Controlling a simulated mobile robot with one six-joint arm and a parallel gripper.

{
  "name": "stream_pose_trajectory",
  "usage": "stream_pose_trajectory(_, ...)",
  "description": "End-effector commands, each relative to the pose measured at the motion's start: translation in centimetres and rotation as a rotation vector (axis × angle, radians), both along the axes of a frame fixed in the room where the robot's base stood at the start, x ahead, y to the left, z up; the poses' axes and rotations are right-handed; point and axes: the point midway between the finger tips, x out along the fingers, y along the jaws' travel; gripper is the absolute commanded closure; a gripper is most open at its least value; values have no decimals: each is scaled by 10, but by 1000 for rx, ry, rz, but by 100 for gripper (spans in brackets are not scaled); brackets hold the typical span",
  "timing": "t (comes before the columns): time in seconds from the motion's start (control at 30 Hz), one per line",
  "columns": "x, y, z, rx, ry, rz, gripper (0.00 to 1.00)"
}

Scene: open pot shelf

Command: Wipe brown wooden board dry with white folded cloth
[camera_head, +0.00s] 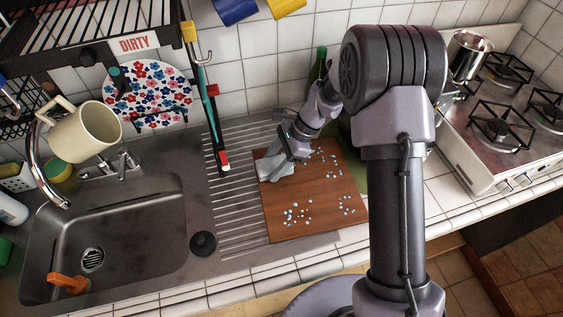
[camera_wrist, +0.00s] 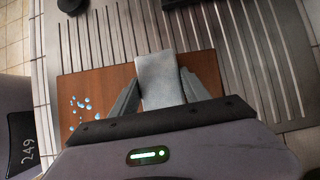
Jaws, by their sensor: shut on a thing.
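The brown wooden board (camera_head: 315,215) lies on the ribbed metal drainboard right of the sink. Pale blue water drops show on it in several clusters, near its front, right side and back right. My gripper (camera_head: 291,150) is low over the board's back left part. It is shut on the white folded cloth (camera_head: 272,168), which lies at the board's left edge. In the wrist view the cloth (camera_wrist: 160,80) sticks out between my two fingers (camera_wrist: 160,92), and drops show on the board (camera_wrist: 98,85) to its left. Whether the cloth presses on the board is hard to tell.
The metal sink (camera_head: 110,240) with an orange item (camera_head: 68,283) is at left. A black plug (camera_head: 203,244) sits beside the drainboard (camera_head: 235,215). A cream mug (camera_head: 85,131) hangs above the tap. A green bottle (camera_head: 319,65) stands behind the board. The stove (camera_head: 505,120) is at right.

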Motion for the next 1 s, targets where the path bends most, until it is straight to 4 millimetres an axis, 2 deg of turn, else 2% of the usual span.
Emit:
stream_pose_trajectory(0.13, -4, 18, -1, -1, 1, 3, 78)
stream_pose_trajectory(0.37, -6, 30, 1, 0, 1, 3, 78)
stream_pose_trajectory(0.6, -10, 56, 3, 0, -1, 3, 78)
stream_pose_trajectory(0.77, -11, 62, 2, 0, 0, 2, 78)
stream_pose_trajectory(1.0, -16, 88, 0, -1, -1, 3, 78)
